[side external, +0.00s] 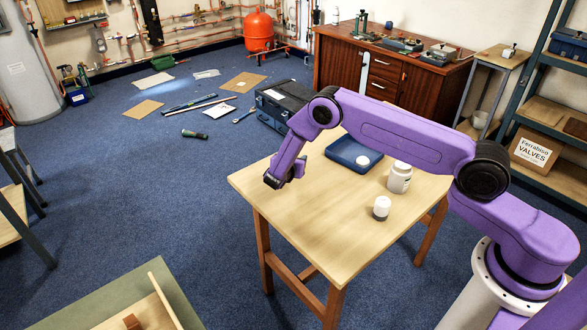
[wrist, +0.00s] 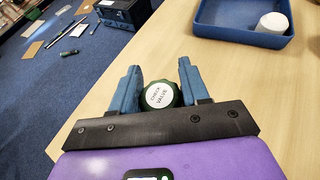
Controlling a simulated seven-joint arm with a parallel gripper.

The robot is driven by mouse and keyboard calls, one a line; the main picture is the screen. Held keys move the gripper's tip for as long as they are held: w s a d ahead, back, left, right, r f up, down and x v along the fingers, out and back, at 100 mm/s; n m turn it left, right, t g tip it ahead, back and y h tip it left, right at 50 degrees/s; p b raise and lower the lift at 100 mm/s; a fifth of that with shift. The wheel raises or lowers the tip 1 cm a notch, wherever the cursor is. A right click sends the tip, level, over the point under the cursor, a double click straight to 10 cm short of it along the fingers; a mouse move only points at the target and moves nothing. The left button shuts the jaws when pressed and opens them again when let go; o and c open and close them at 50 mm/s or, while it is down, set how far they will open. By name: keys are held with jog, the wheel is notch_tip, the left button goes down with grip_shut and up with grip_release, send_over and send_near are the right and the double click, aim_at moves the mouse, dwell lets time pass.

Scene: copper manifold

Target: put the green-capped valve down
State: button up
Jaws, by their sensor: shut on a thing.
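The green-capped valve (wrist: 161,95) shows in the wrist view as a dark green rim around a round white label reading "CHECK VALVE". It sits between the two blue fingers of my gripper (wrist: 158,70), which is shut on it. In the side view my gripper (side external: 276,181) is over the left part of the wooden table (side external: 290,222), and the valve cannot be made out there. Whether the valve touches the table top is hidden.
A blue tray (side external: 335,150) with a white round piece (side external: 362,161) in it stands at the table's back. A white jar (side external: 399,178) and a smaller white-capped jar (side external: 382,208) stand to the right. The table's front left is clear. Its left edge is near my gripper.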

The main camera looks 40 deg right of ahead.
jog(key=shift+w+f, duration=0.4)
jog(key=shift+f, duration=1.55)
jog(key=shift+f, duration=0.1)
jog(key=o, duration=1.1)
jog(key=shift+o, duration=0.2)
